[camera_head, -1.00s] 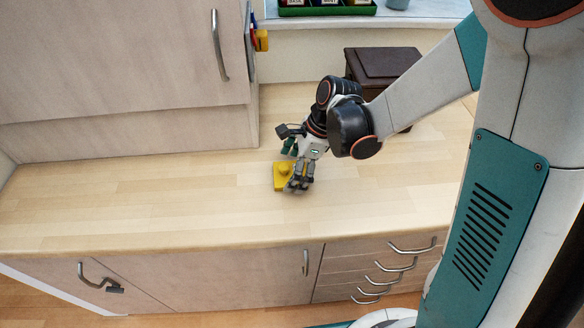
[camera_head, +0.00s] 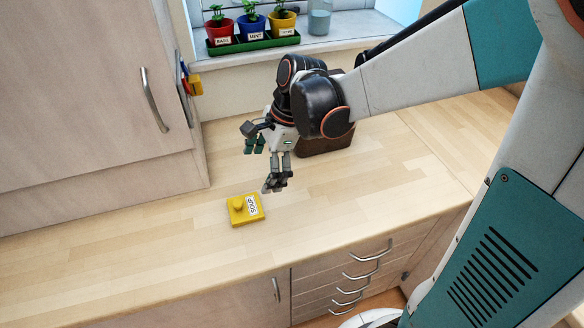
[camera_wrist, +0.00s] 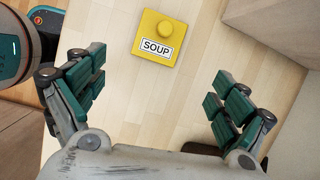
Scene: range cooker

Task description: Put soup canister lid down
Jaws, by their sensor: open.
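The yellow soup canister lid (camera_head: 241,211) lies flat on the wooden worktop, its round knob up and its white SOUP label showing. It also shows in the wrist view (camera_wrist: 157,38), near the top middle. My gripper (camera_head: 262,168) is above the worktop, up and to the right of the lid in the head view, and apart from it. In the wrist view my gripper (camera_wrist: 155,95) has its fingers spread wide with nothing between them.
A dark brown box (camera_head: 325,140) stands on the worktop behind my gripper. A green tray (camera_head: 252,44) with several potted herbs and a glass jar (camera_head: 319,18) are on the windowsill. A wall cupboard (camera_head: 80,90) is at left. The worktop (camera_head: 130,245) around the lid is clear.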

